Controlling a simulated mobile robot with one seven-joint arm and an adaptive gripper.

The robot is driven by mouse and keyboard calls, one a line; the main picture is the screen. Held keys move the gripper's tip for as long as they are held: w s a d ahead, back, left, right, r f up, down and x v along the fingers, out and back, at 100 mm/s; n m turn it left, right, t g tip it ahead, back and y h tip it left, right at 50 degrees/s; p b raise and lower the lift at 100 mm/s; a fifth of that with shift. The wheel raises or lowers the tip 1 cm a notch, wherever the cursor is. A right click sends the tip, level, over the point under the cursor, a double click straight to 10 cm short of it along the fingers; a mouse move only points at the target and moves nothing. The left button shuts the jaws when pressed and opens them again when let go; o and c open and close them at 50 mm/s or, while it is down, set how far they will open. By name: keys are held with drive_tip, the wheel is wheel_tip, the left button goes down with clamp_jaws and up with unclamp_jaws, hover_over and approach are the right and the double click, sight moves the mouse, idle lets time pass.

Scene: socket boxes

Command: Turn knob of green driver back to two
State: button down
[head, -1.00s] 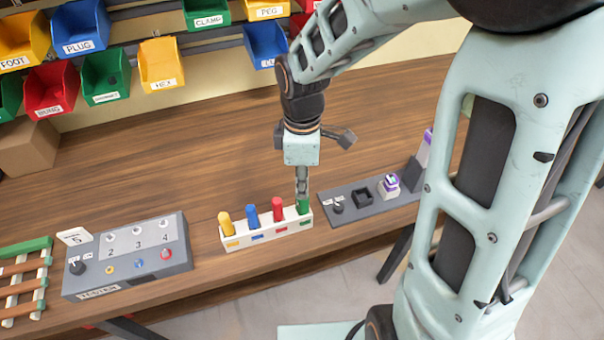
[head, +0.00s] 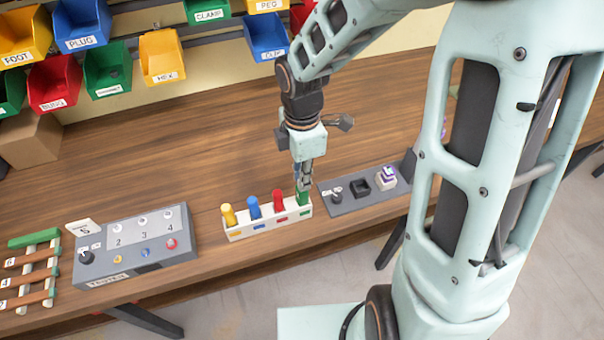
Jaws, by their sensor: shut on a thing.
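The green driver (head: 303,198) stands at the right end of a white rack (head: 240,233), beside the red driver (head: 279,199), the blue driver (head: 253,208) and the yellow driver (head: 228,215). My gripper (head: 304,184) points down at the green driver and is shut on its upper part. The fingers hide much of the handle. A grey panel (head: 350,203) right of the rack carries a small black knob (head: 336,195) with white labels too small to read. A grey tester box (head: 130,265) at left has another black knob (head: 87,257).
A black square socket (head: 360,186) and a white and purple piece (head: 386,177) are on the grey panel. A slatted wooden rack (head: 33,272) is at far left. Labelled bins (head: 108,70) hang at the back. The wooden table (head: 180,150) is clear behind the row.

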drive_tip(key=c, duration=1.9)
unclamp_jaws()
wheel_tip(320, 180, up, 12)
drive_tip(key=shift+f, duration=0.1)
